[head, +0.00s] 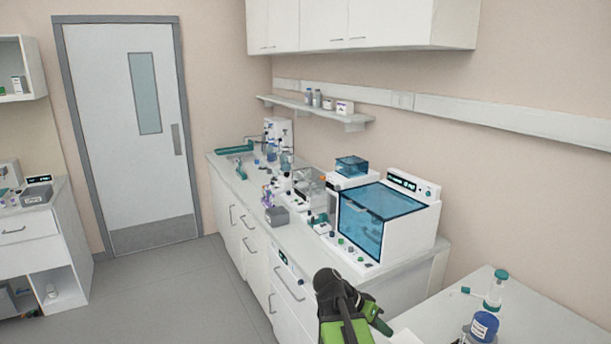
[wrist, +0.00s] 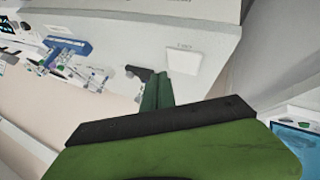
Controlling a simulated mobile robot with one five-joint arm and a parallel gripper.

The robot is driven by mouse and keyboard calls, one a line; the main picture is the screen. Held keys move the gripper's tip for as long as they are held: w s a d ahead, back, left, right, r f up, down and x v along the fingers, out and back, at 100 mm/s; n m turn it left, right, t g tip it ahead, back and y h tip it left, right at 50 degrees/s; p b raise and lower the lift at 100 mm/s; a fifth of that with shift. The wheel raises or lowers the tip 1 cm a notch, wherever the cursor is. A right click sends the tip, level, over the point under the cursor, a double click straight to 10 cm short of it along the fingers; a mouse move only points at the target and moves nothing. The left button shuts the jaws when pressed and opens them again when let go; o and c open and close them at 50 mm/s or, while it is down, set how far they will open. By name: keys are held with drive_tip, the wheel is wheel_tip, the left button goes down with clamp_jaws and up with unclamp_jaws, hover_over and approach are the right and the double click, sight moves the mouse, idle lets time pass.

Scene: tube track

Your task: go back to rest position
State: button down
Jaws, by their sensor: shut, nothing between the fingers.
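My gripper (head: 378,318) shows at the bottom of the head view, at the end of my green and black arm. It is out in front of the drawers of the long counter, near the corner where another counter begins at the right. In the wrist view my gripper (wrist: 157,90) has its green fingers together, with nothing held between them. The fingers point toward a pale panel surface and appear apart from it.
The long counter (head: 332,241) carries a blue-lidded white machine (head: 420,215), a grey box (head: 277,215) and several small lab items. A bottle with a blue label (head: 484,326) stands at the lower right. The grey floor (head: 170,290) is open toward the door (head: 130,135).

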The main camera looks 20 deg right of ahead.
drive_tip(key=w+a+f+n+t+y, duration=0.1)
drive_tip(key=a+n, duration=0.3)
drive_tip(key=a, duration=0.6)
drive_tip(key=w+a+f+n+t+y, duration=0.1)
drive_tip(key=w+a+f+n+y, duration=0.1)
drive_tip(key=a, duration=0.7)
drive_tip(key=w+a+f+n+t+y, duration=0.1)
drive_tip(key=w+a+f+n+y, duration=0.1)
drive_tip(key=a+n+y, duration=0.3)
drive_tip(key=a+f+n, duration=0.1)
drive_tip(key=a+n, duration=0.2)
drive_tip(key=a, duration=0.2)
drive_tip(key=shift+a+f, duration=0.3)
drive_tip(key=shift+a, duration=0.05)
